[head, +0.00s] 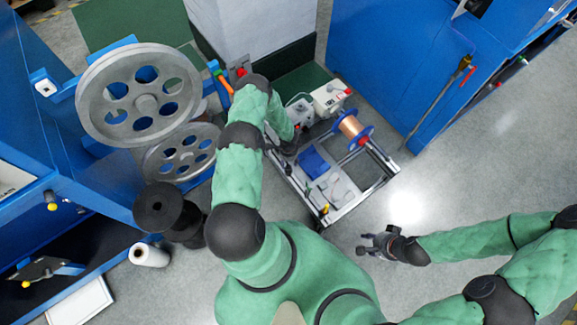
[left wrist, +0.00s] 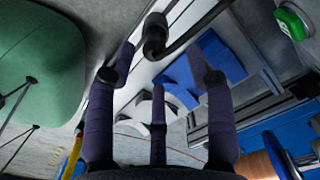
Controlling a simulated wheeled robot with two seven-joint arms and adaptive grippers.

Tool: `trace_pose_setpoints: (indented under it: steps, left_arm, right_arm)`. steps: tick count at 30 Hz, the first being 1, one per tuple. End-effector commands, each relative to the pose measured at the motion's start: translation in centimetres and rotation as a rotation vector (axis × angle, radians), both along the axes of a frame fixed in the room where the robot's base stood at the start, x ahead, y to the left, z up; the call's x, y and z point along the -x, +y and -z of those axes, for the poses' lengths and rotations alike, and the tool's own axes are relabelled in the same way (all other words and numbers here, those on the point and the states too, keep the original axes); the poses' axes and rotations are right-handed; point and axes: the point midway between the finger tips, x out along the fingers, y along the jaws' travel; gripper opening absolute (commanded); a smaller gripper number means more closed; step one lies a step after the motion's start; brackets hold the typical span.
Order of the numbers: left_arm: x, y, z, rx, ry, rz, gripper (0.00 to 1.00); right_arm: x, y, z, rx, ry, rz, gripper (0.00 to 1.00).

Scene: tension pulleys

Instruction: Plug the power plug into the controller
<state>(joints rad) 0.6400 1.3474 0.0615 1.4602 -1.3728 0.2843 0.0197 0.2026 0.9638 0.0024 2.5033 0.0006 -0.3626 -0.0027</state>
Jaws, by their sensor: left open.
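A white box with a red part (head: 330,98), which looks like the controller, stands at the back end of the metal frame. A second, smaller white unit (head: 298,111) sits left of it. My left gripper (head: 292,146) is over the left rail of the frame, in front of the white boxes. In the left wrist view its fingers (left wrist: 160,85) are spread and empty. A black curved piece with a black cable (left wrist: 154,36), possibly the power plug, lies just beyond the fingertips. I cannot tell a plug in the head view. My right gripper (head: 376,244) hangs open and empty above the floor.
The metal frame (head: 384,178) holds a copper wire spool (head: 353,129) and a blue block (head: 314,162). Large grey pulleys (head: 146,95) stand at the left. A black spool (head: 160,207) stands near my left arm. A blue cabinet (head: 390,70) is behind. Floor at the right is clear.

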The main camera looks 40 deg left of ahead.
Motion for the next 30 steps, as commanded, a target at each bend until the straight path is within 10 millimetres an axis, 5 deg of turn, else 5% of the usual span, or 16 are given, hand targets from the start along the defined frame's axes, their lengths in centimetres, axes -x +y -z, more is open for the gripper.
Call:
trace_pose_setpoints:
  steps: [13, 25, 26, 30]
  left_arm:
    - [0.9, -0.2, 4.9, 0.002, 0.001, 0.000, 0.54]
    - [0.9, -0.1, 5.2, 0.001, 0.001, 0.000, 0.54]
    - [0.9, -0.1, 5.2, 0.001, 0.001, 0.000, 0.51]
    - [0.9, -0.1, 5.2, 0.001, 0.001, 0.000, 0.11]
  right_arm:
    - [0.0, 0.0, 3.0, 0.000, 0.000, 0.000, 0.40]
    - [0.0, 0.0, 3.0, 0.000, 0.000, 0.000, 0.40]
    - [0.0, 0.0, 3.0, 0.000, 0.000, 0.000, 0.40]
    - [0.0, 0.0, 3.0, 0.000, 0.000, 0.000, 0.40]
